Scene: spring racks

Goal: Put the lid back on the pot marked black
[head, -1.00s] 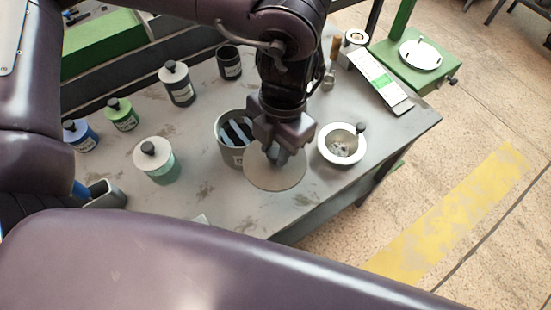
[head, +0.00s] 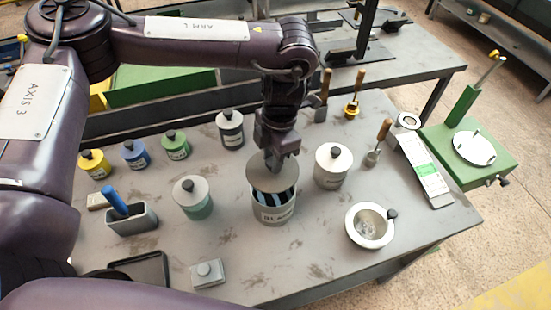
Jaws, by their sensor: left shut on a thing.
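My left gripper (head: 276,160) is shut on the lid (head: 260,179), a flat grey disc held by its top. The lid is above a grey pot (head: 273,212) and covers the back of its opening from this view. Dark and pale blue strips show in the front part of the opening, so the lid is not seated. The pot's front label is too small to read surely. My right gripper is not in view.
A teal lidded pot (head: 194,202) stands to the left and a pale lidded pot (head: 333,168) close on the right. A metal bowl (head: 369,226) is at front right. Yellow (head: 94,164), blue (head: 134,154), green (head: 175,146) and dark (head: 230,131) lidded pots line the back left.

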